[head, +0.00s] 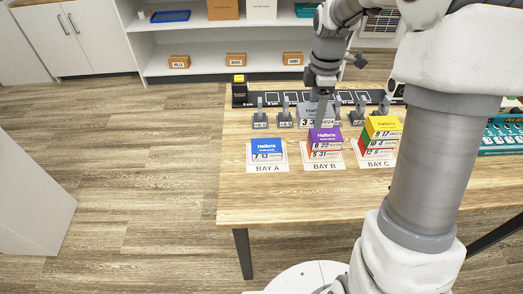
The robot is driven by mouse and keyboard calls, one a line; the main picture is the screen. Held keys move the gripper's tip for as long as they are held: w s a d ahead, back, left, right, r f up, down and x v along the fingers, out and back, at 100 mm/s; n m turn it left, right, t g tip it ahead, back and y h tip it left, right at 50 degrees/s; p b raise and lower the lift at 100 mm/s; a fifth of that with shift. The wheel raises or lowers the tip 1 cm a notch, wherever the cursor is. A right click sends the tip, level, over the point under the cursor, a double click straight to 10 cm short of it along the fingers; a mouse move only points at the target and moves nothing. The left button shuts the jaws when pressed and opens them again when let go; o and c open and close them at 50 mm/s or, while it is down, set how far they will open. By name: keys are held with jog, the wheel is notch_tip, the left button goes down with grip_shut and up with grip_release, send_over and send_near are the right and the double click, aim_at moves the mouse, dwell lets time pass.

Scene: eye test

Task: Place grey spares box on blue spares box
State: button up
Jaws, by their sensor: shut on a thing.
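The grey spares box (305,112) is on the far side of the Bay B stack, partly hidden by my gripper. My gripper (322,121) points down at it and is shut on it. I cannot tell whether the box is clear of the table. The blue spares box (266,147) sits alone on the white Bay A card (268,167), nearer and to the left of my gripper. Its top is bare.
A purple box (325,136) tops a stack at Bay B. A yellow box (384,124) tops a stack at Bay C. Small grey labelled stands (260,118) line the back. A black-and-yellow block (239,90) stands at the table's (290,205) back left. The front is clear.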

jog(key=shift+a+f, duration=0.15)
jog(key=shift+a, duration=0.15)
jog(key=b, duration=0.2)
send_over(267, 145)
notch_tip(267, 145, down, 7)
jog(key=shift+a, duration=0.1)
jog(key=shift+f+b, duration=0.4)
jog(key=shift+f, duration=1.5)
jog(key=shift+f, duration=0.2)
jog(key=o, duration=1.4)
